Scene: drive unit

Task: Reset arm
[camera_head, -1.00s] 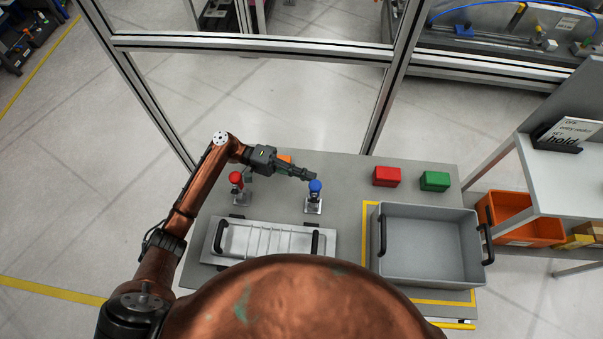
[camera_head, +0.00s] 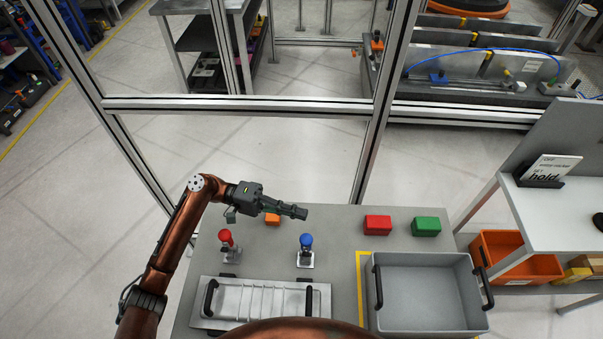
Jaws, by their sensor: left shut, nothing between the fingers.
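My left arm comes in from the left, and its dark left gripper (camera_head: 296,211) hangs over the back of the grey table (camera_head: 340,228). The gripper is shut and empty, its fingers pointing right. It shows just above and behind the blue-topped clamp (camera_head: 306,241) in the picture, apart from it. A red-topped clamp (camera_head: 226,238) stands to the left, below the gripper's wrist. A small orange block (camera_head: 272,219) lies under the gripper. My right gripper is not in view.
A ribbed metal tray (camera_head: 210,318) with black handles lies at the front. A grey bin (camera_head: 425,262) stands at right. Behind it sit a red block (camera_head: 377,225) and a green block (camera_head: 426,226). A metal frame (camera_head: 240,104) stands behind the table.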

